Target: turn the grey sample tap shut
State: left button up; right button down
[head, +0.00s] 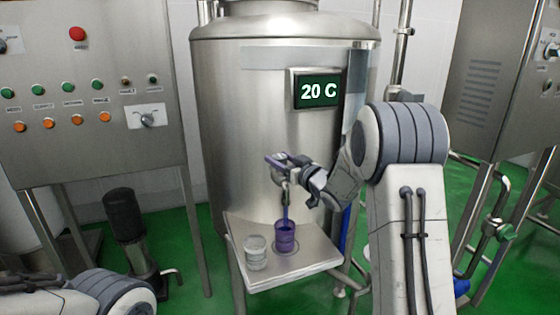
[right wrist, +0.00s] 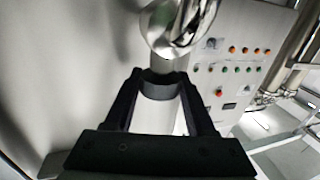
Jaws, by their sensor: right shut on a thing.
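The grey sample tap (head: 286,184) sits on the front of the steel tank, partly hidden by my right gripper (head: 282,163). In the right wrist view, my right gripper (right wrist: 160,95) is shut on the tap's grey handle (right wrist: 160,86), with one finger on each side. The shiny rounded metal of the tap (right wrist: 178,25) shows beyond it. A thin purple stream (head: 286,212) runs from below the tap into a purple-filled cup (head: 285,238). A clear glass (head: 255,254) stands to its left. My left gripper is out of view; only part of that arm shows at bottom left.
Both cups stand on a steel shelf (head: 312,255) in front of the tank (head: 240,110). A display (head: 318,91) on the tank reads 20 C. A control panel (head: 80,90) stands left, with a dark pump (head: 124,215) below. Pipes and a steel cabinet (head: 490,80) are right.

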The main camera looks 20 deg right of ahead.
jog(key=shift+a+f+m+t+h+b, duration=0.15)
jog(key=shift+m+h+b, duration=0.7)
jog(key=shift+h+b, duration=0.6)
jog(key=shift+a+f+m+t+h+b, duration=0.15)
jog(key=shift+m+h+b, duration=0.7)
jog(key=shift+h+b, duration=0.55)
jog(key=shift+d+r+m+h+b, duration=0.1)
jog(key=shift+r+m+h+b, duration=0.05)
jog(key=shift+m+h+b, duration=0.65)
jog(key=shift+m+h, duration=0.3)
jog(key=shift+h, duration=0.45)
jog(key=shift+r+m+g+h+p, duration=0.25)
jog(key=shift+m+g+h+p, duration=0.25)
jog(key=shift+m+h+p, duration=0.4)
jog(key=m+g+h+p, duration=0.3)
jog(key=h+p, duration=0.1)
jog(key=p, duration=0.1)
jog(key=m+g+h+p, duration=0.3)
jog(key=h+p, duration=0.2)
jog(key=shift+w+r+m+g, duration=0.1)
jog(key=shift+r+m+g, duration=0.05)
jog(key=shift+m+g, duration=0.15)
jog(key=m+g+h+p, duration=0.1)
jog(key=m+g, duration=0.1)
jog(key=shift+g+h+p, duration=0.4)
jog(key=shift+m+g+h+p, duration=0.45)
jog(key=shift+m+g, duration=0.45)
jog(key=shift+g, duration=0.3)
jog(key=shift+d, duration=0.1)
